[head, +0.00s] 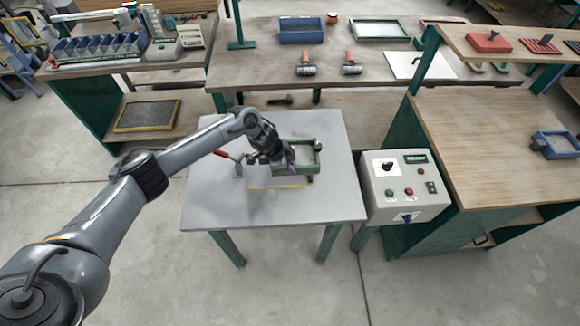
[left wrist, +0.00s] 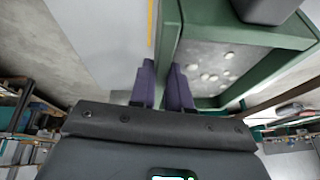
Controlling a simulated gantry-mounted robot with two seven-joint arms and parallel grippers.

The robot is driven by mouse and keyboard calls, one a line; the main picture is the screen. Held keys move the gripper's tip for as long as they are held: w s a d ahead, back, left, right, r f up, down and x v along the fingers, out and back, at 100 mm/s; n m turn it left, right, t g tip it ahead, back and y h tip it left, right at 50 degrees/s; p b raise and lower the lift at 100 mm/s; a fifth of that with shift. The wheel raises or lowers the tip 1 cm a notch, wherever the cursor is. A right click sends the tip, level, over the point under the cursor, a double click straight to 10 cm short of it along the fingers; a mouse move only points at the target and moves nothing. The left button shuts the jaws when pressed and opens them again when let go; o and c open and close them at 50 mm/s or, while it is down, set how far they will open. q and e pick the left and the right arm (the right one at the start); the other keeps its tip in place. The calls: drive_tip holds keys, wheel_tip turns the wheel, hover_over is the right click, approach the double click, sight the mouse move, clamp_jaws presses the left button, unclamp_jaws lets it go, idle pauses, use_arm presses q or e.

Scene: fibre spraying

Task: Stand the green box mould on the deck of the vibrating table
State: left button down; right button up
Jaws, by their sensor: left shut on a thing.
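The green box mould (head: 318,158) is at the right-centre of the grey deck of the vibrating table (head: 225,205). My left gripper (head: 285,162) is shut on the mould's left wall. In the left wrist view, the purple fingers (left wrist: 163,88) are at the green wall (left wrist: 168,40) of the mould, whose grey inside shows several pale round spots. The mould looks roughly level; I cannot tell whether it touches the deck or hangs just above it. The gripper hides its near left part. My right gripper is not in view.
A red-handled clamp (head: 232,157) stands on the deck left of the mould, and a yellow line (head: 278,187) lies in front. A control box (head: 405,187) stands right of the table. Benches with rollers (head: 305,68) and a blue tray (head: 300,32) are behind. The deck's front is clear.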

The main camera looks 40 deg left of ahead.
sight(280, 175)
use_arm(q)
drive_tip(key=shift+w+f+b, duration=0.1)
drive_tip(key=shift+f+b, duration=2)
drive_tip(key=shift+f, duration=0.05)
drive_tip(key=shift+s+a+r, duration=0.1)
drive_tip(key=shift+s+a, duration=0.15)
drive_tip(key=shift+a, duration=0.05)
drive_tip(key=shift+s+a, duration=0.9)
drive_tip(key=shift+a, duration=0.15)
drive_tip(key=shift+f+b, duration=0.35)
drive_tip(key=shift+f, duration=0.6)
drive_tip(key=shift+f, duration=0.2)
drive_tip(key=c, duration=1)
unclamp_jaws()
drive_tip(key=shift+f, duration=0.1)
